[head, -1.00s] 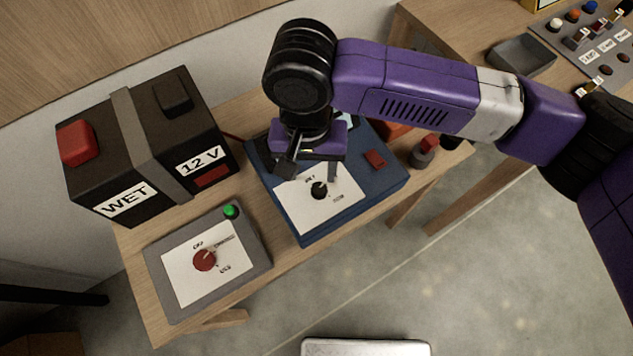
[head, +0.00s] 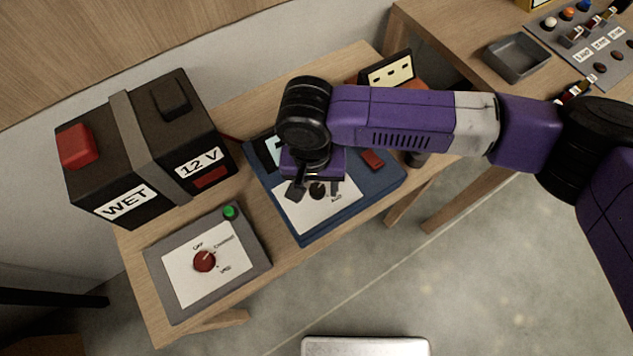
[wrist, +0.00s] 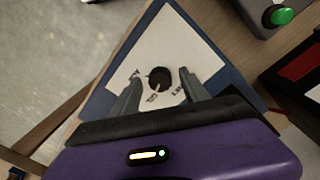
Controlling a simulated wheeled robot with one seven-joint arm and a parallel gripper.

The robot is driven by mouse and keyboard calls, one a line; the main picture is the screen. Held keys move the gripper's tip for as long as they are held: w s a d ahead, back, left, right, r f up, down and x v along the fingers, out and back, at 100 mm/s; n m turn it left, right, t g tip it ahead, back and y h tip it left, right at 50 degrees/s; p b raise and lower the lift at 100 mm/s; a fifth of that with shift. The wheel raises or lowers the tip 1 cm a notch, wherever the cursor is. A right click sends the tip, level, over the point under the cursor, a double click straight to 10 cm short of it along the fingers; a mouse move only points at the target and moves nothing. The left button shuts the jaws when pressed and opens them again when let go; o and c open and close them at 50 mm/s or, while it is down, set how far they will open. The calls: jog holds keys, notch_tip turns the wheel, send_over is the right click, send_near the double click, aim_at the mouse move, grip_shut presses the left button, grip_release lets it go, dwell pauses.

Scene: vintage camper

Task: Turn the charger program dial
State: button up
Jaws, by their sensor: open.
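The charger is a blue box (head: 357,206) with a white label panel (head: 325,216) on the wooden bench. Its black program dial (head: 317,189) sits on the white panel. In the wrist view the dial (wrist: 158,79) has a pale pointer line and lies just ahead of my fingertips, roughly between them. My gripper (head: 316,190) points down over the charger. In the wrist view my gripper (wrist: 159,82) is open, with one grey finger on each side of the dial and a gap to each. Whether the fingertips reach the dial's height is unclear. Some label print is hidden by the fingers.
A black battery (head: 150,150) marked WET and 12 V stands left of the charger. A grey box (head: 175,285) with a red dial (head: 204,261) and green button (head: 230,212) sits in front of it. A red switch (head: 372,160) is on the charger's right side.

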grip_shut()
jog(key=shift+n, duration=0.3)
jog(key=n+p, duration=0.1)
jog(key=n, duration=0.1)
jog(key=shift+r+n+p, duration=0.1)
jog(key=shift+n+p, duration=0.2)
jog(key=shift+n, duration=0.1)
jog(key=n+p, duration=0.1)
jog(key=n, duration=0.2)
jog(key=shift+n, duration=0.3)
jog(key=n, duration=0.3)
jog(key=shift+d+n+t, duration=0.1)
jog(key=shift+n+t, duration=0.2)
jog(key=shift+n, duration=1.8)
